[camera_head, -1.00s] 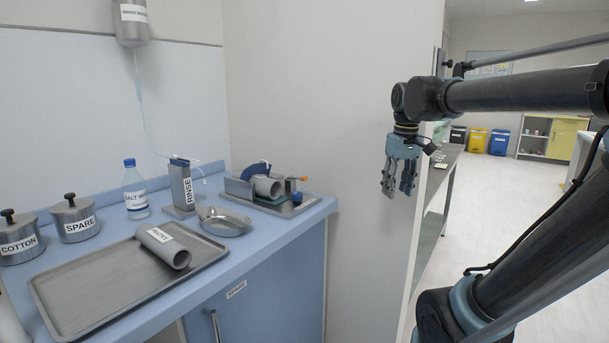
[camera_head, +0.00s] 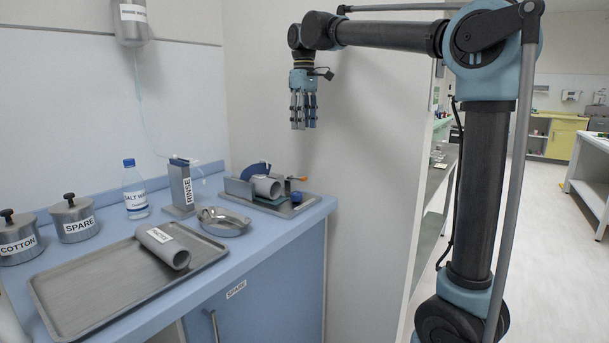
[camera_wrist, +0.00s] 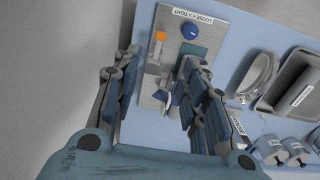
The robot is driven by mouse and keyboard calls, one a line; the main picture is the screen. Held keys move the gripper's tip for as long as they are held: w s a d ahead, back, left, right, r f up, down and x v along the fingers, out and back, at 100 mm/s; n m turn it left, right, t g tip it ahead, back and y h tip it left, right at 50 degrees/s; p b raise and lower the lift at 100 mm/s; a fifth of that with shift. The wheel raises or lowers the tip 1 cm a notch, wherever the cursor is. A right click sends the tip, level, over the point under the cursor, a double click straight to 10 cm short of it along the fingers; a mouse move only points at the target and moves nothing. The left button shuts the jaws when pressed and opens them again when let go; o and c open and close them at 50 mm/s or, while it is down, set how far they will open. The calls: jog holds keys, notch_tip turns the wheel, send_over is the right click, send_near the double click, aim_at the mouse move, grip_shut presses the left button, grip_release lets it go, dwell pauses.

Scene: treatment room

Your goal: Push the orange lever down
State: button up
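The orange lever (camera_head: 298,178) sticks out to the right of a small clamp-like device on a grey tray (camera_head: 318,199) at the counter's right end. In the wrist view its orange tip (camera_wrist: 160,36) shows beyond the fingers, near the blue knob (camera_wrist: 190,32). My gripper (camera_head: 303,127) hangs fingers down, well above the lever, and touches nothing. In the wrist view my gripper's fingers (camera_wrist: 160,75) are spread apart with nothing held between them. The right finger hides part of the device.
A grey cylinder (camera_head: 266,186) sits in the device. To its left are the RINSE stand (camera_head: 182,188), a metal dish (camera_head: 224,222), a bottle (camera_head: 135,190) and a large tray (camera_head: 95,290). A wall stands close behind my gripper; the air below it is clear.

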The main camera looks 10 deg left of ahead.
aim_at(304, 177)
notch_tip(304, 177, down, 17)
jog(key=shift+f, duration=0.15)
dwell(0.5)
grip_shut()
